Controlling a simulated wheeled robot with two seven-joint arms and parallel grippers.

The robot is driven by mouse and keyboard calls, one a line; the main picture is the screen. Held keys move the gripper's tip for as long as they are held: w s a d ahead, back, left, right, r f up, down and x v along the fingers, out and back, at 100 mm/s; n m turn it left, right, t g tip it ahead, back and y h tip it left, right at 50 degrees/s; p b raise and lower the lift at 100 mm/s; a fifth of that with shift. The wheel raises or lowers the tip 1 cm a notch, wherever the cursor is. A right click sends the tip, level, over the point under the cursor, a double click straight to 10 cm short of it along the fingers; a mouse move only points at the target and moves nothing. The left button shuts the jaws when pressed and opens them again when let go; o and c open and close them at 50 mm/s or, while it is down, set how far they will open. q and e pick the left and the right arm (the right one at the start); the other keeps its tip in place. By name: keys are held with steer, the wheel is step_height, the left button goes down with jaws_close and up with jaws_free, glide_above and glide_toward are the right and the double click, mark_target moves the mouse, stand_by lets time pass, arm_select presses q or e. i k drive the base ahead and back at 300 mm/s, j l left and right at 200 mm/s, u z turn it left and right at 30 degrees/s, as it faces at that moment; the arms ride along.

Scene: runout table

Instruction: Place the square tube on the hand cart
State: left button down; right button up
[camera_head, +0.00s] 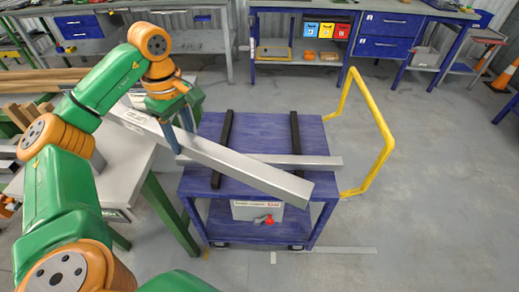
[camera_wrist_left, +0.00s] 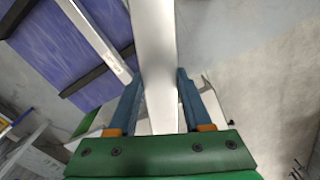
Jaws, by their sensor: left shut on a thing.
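My left gripper (camera_head: 178,138) is shut on a long silver square tube (camera_head: 255,172). In the left wrist view the tube (camera_wrist_left: 157,50) runs between the two blue fingers (camera_wrist_left: 158,100). The tube slants from above the grey table on the left to the front right of the hand cart. The blue hand cart (camera_head: 262,130) has a yellow handle and two dark crossbars. The held tube appears above the cart top; its exact height is unclear. Another silver bar (camera_head: 325,160) lies across the crossbars, partly hidden by the held tube. My right gripper is not in view.
A grey table (camera_head: 130,180) with green legs stands left of the cart, with wooden bars (camera_head: 45,80) behind. A box (camera_head: 245,210) sits on the cart's lower shelf. The yellow handle (camera_head: 385,130) rises at the right. Floor right of the cart is clear.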

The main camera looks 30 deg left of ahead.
mark_target(253, 132)
steer(key=i+j, duration=0.65)
steer(key=i, duration=0.25)
